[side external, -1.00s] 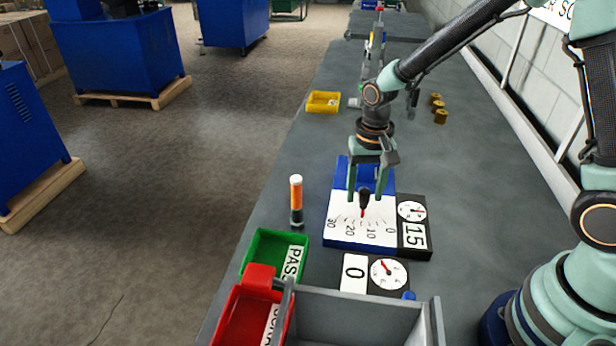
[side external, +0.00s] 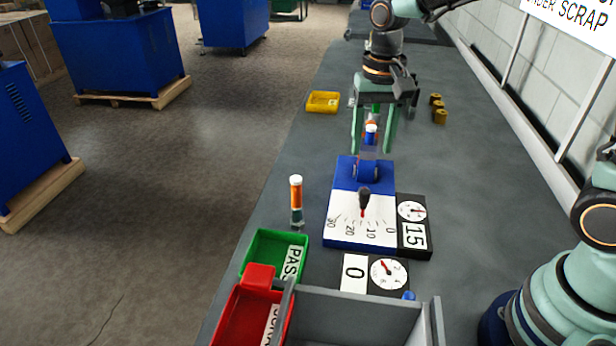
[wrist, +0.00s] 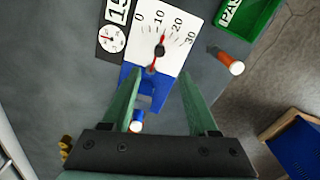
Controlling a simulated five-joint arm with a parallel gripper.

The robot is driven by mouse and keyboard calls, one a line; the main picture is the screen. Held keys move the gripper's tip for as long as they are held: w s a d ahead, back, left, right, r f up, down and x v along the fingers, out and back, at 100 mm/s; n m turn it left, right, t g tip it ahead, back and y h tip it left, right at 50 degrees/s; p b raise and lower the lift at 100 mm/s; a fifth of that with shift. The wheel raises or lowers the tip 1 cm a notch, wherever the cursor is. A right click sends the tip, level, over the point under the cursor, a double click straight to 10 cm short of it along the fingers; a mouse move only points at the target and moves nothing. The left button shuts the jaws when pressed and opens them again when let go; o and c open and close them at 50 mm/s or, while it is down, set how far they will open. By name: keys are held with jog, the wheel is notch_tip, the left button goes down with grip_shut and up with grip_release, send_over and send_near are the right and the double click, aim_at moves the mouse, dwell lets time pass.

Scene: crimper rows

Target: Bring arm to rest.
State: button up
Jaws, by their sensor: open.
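My gripper (side external: 374,150) is open and empty. It hangs above the bench behind the blue tester block, clear of its dark pointer knob (side external: 364,198). In the wrist view my gripper's two fingers (wrist: 158,78) stand apart, reaching toward the tester block (wrist: 158,42). The tester block (side external: 345,234) has a white 0 to 30 scale, and its red pointer is near the 10 to 20 part.
A blue-and-white-topped tube (side external: 371,136) shows between my fingers, behind the block. An orange tube (side external: 296,202) stands left. Green (side external: 259,244) and red (side external: 243,318) trays and a grey bin (side external: 437,322) are in front. A yellow tray (side external: 323,101) and brass pieces (side external: 440,117) lie behind.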

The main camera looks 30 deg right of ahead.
jog(key=s+d+r+n+t, duration=0.4)
jog(key=s+r+n+t, duration=0.1)
jog(key=s, duration=0.5)
jog(key=shift+r+n+t, duration=0.3)
jog(key=shift+r+n, duration=0.2)
jog(key=shift+r, duration=0.05)
